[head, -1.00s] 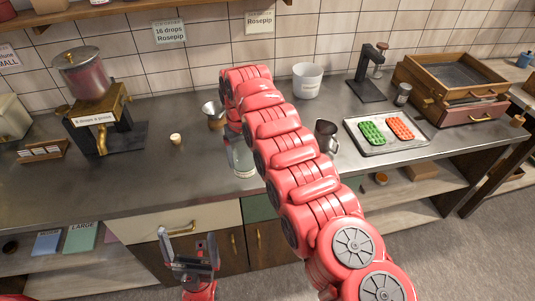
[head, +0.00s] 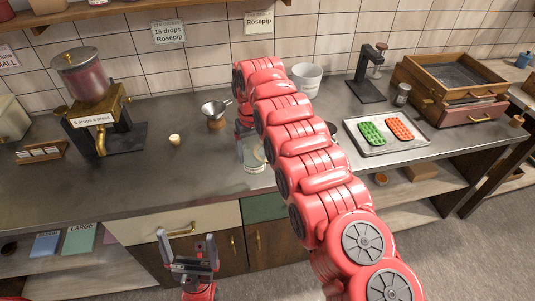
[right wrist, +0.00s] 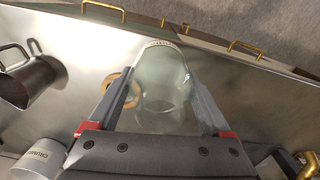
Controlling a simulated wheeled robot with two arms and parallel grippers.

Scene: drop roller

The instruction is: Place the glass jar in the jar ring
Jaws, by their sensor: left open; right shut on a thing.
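The clear glass jar (head: 250,157) is in my right gripper, low over or on the counter near its front edge; I cannot tell whether it touches. In the right wrist view the jar (right wrist: 164,90) sits between the two fingers of my right gripper (right wrist: 163,72), which is shut on it. A tan ring (right wrist: 128,94), possibly the jar ring, shows partly behind the left finger there, beside the jar. I cannot make this ring out in the head view, where my right arm covers part of the counter. My left gripper (head: 187,245) is open and empty in front of the cabinets.
The dispenser (head: 92,95) is further left. A white pot (head: 306,78) stands behind my right arm; a tray (head: 412,143) with green and orange molds lies right. A metal mug (right wrist: 30,80) shows in the wrist view.

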